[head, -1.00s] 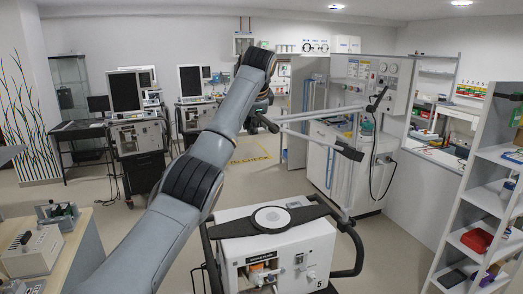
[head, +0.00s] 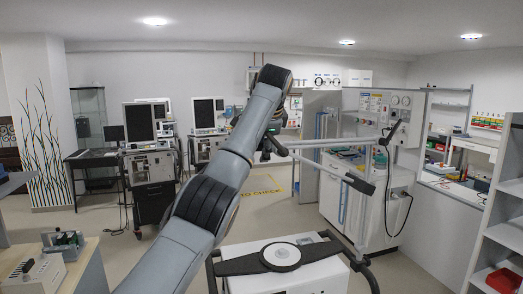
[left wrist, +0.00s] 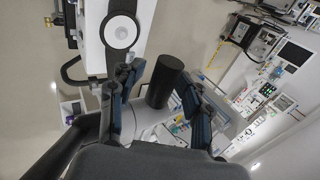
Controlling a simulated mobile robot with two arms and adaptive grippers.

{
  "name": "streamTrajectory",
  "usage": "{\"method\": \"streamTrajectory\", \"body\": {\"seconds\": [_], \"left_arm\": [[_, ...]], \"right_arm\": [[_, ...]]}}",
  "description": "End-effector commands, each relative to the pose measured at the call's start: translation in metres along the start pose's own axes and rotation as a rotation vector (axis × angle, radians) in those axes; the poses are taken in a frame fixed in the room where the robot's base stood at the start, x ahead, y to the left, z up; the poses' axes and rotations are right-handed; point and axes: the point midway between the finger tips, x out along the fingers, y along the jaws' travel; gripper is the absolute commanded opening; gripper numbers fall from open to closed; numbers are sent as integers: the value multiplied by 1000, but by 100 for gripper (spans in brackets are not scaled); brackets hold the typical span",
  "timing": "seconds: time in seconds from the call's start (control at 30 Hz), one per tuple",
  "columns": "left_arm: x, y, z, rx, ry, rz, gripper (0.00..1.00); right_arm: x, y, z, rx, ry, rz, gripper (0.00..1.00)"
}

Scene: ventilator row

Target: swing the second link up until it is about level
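A jointed support arm of pale bars stands on a post by the white ventilator cart (head: 300,278). In the head view, its upper bar (head: 325,143) runs roughly level. A lower bar (head: 325,168) slopes down to the right and ends in a black piece (head: 358,183). My left gripper (head: 270,146) is at the left end of these bars, partly hidden by my own arm. In the left wrist view its blue-padded fingers (left wrist: 160,85) are spread, with a black cylinder (left wrist: 166,76) between their tips. Whether they touch it is unclear. My right gripper is not visible.
The cart's black top strap with a round disk (head: 281,256) lies below the bars.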

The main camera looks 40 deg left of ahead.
Motion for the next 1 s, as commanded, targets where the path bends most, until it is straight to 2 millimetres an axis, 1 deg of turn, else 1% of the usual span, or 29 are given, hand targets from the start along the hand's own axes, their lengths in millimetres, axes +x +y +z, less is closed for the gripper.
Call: {"method": "streamTrajectory", "body": {"seconds": [0.13, 0.2, 0.33, 0.47, 0.6, 0.7, 0.8, 0.9, 1.0], "left_arm": [[1, 0, 1, -1, -3, 2, 45], [1, 0, 1, -1, -4, 2, 45], [-8, 0, 1, 0, -3, 1, 45], [-31, 0, 0, 0, 0, 0, 45], [-62, 0, -1, 1, 0, -2, 45], [-83, 0, -1, 1, 0, -1, 45], [-100, 1, -2, 2, -1, 0, 45], [-111, 1, -2, 1, -1, 1, 45], [-118, 1, -2, 1, -2, 1, 45]], "right_arm": [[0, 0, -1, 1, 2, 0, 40], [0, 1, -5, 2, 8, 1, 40], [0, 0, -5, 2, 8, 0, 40], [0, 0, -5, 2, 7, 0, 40], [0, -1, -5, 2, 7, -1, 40], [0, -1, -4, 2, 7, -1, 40], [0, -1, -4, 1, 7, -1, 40], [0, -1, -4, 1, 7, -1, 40], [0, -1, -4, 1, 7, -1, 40]]}}
